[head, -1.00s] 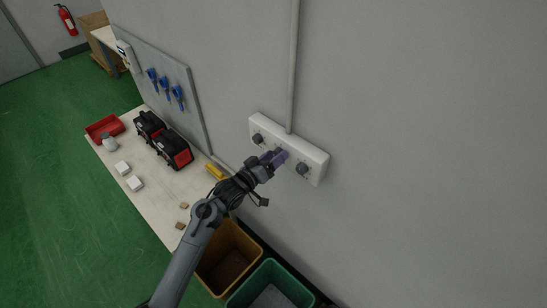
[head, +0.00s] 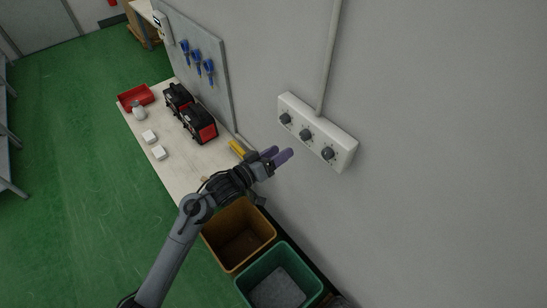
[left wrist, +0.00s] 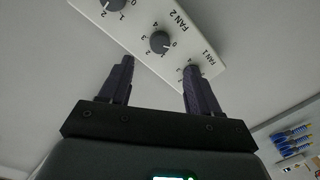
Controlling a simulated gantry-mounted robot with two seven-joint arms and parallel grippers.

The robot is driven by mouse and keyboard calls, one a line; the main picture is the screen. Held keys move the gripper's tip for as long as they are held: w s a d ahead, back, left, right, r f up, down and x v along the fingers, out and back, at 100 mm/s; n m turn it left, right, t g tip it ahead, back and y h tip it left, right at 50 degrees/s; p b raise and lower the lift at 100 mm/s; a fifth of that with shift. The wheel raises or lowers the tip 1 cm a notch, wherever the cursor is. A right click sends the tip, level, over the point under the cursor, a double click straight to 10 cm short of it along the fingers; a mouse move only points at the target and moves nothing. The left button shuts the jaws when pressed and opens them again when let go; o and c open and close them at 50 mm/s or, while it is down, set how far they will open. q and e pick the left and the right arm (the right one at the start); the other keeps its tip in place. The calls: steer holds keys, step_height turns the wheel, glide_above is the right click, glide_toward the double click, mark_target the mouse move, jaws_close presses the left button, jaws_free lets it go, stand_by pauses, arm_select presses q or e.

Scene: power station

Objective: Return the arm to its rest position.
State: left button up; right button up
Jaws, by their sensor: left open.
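My left gripper (head: 278,157) is open and empty, in front of the wall and a little below and left of the white control panel (head: 342,150). My left arm (head: 172,252) reaches up from the bottom of the head view. The panel has three dark round knobs, with the middle knob (head: 305,134) clear of my fingers. In the left wrist view my two fingers (left wrist: 158,88) are spread apart, and the panel (left wrist: 183,58) lies beyond them with FAN 1 and FAN 2 lettering. One fingertip overlaps a knob in that view. My right gripper is not in view.
A workbench (head: 182,172) at left holds a red tray (head: 135,99), black-and-red cases (head: 199,123) and white blocks. Blue-handled tools hang on a grey board (head: 221,87). A brown bin (head: 240,236) and a green bin (head: 281,278) stand below my gripper. Green floor is open at left.

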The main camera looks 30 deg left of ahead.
arm_select(q)
steer(key=shift+v, duration=0.8)
steer(key=s+d+f+g+y+p, duration=0.1)
steer(key=s+d+f+g+p, duration=0.15)
steer(key=s+f, duration=0.4)
steer(key=s+d+f+g+y+p, duration=0.1)
steer(key=s+d+f+g, duration=0.15)
steer(key=s, duration=0.75)
steer(key=s+a+m+g+y, duration=0.1)
steer(key=s+m+g+y, duration=0.1)
steer(key=s+g, duration=0.2)
steer(key=s+a+m+g+y, duration=0.1)
steer(key=s+a+m+g, duration=0.1)
steer(key=s, duration=0.8)
steer(key=shift+s+m+g+y, duration=0.35)
steer(key=shift+m+g+y, duration=0.05)
steer(key=shift+g, duration=0.5)
steer(key=shift+a+f, duration=0.1)
steer(key=shift+f, duration=0.05)
